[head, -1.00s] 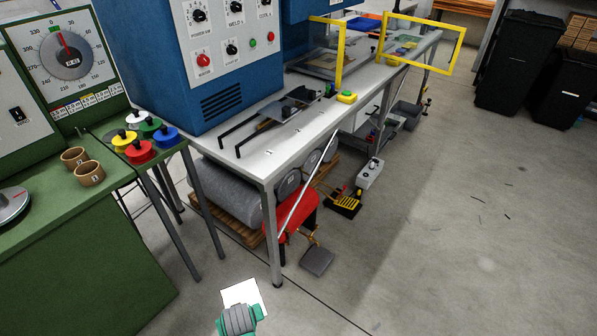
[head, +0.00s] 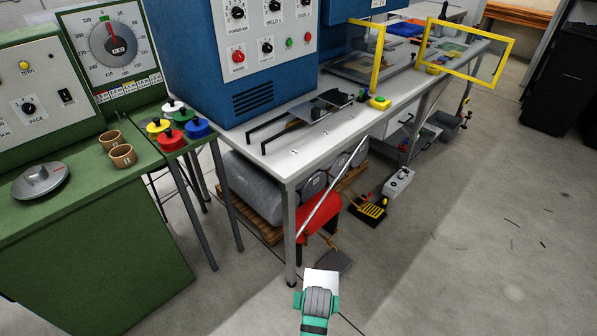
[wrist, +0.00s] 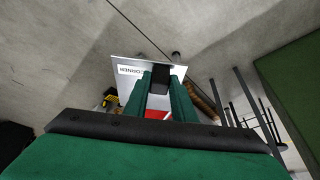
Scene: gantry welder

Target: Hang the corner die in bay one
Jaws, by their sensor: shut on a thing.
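The corner die, a pale flat plate (head: 321,279), shows low in the head view, at the end of my gripper (head: 318,293). In the wrist view the plate (wrist: 130,64) carries an upside-down label that seems to read CORNER. My gripper (wrist: 161,88) is shut on its near part, with a dark block between the fingers. The plate is held in front of the bench leg, apart from the bench. I cannot make out which place is bay one.
The grey bench (head: 330,147) carries the blue welder cabinet (head: 225,45), dark forked bars (head: 290,130) and yellow-framed guards (head: 368,75). Underneath are a red cylinder (head: 320,215) and a foot pedal (head: 368,208). A green console (head: 85,225) stands left.

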